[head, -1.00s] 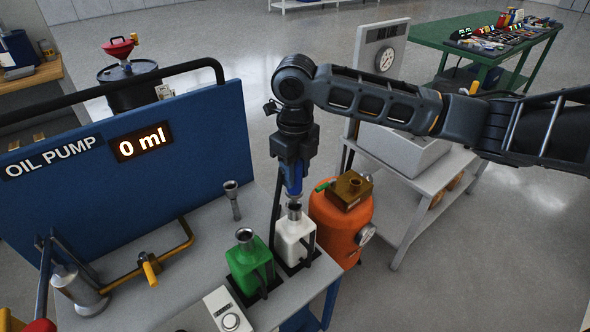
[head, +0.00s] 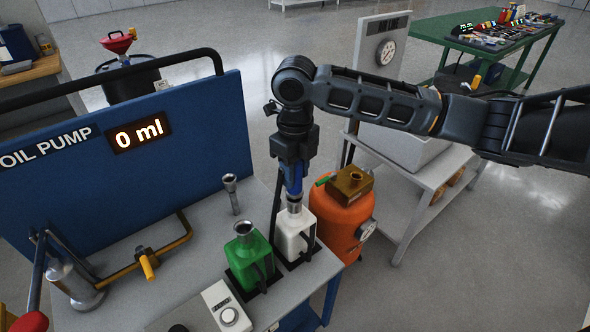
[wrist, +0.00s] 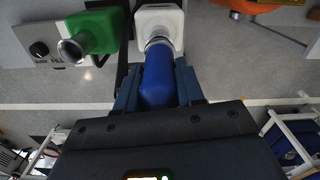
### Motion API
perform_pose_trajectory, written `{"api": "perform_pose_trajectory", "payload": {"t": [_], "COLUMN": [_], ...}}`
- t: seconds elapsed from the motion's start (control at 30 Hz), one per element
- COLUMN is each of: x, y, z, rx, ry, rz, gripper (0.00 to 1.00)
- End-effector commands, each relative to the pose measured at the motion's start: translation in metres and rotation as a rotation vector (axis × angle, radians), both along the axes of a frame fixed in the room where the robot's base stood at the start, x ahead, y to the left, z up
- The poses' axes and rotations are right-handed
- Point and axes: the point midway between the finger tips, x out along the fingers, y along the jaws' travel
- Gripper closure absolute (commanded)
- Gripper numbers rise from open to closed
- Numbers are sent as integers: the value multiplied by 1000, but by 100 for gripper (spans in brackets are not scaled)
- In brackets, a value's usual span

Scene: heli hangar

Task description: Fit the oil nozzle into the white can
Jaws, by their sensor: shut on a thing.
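My gripper (head: 293,183) is shut on the blue oil nozzle (wrist: 158,80), which points down over the white can (head: 296,240). The nozzle's metal end is at the can's metal neck, and the two line up in both views. I cannot tell how far the nozzle is inside the neck. The white can also shows in the wrist view (wrist: 160,20), upright in a dark holder on the grey bench (head: 185,270).
A green can (head: 246,262) with a metal neck stands close left of the white can. A loose metal spout (head: 232,195) stands behind it. A control box with a dial (head: 227,308) is in front. An orange tank (head: 342,222) stands to the right. The blue oil pump panel (head: 215,130) reads 0 ml.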

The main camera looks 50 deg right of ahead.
Motion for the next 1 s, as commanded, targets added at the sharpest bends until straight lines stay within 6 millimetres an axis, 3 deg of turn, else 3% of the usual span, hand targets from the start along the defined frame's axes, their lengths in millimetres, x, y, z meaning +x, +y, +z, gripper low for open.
{"api": "perform_pose_trajectory", "payload": {"t": [0.37,0.4,0.67,0.83,1.0], "x": [0,0,0,0,0], "y": [0,0,0,0,0], "z": [-11,-10,-10,-10,-10], "rx": [0,0,0,0,0], "ry": [-1,-1,0,0,0], "rz": [0,0,0,0,0], "gripper": [100,59,34,33,17]}}
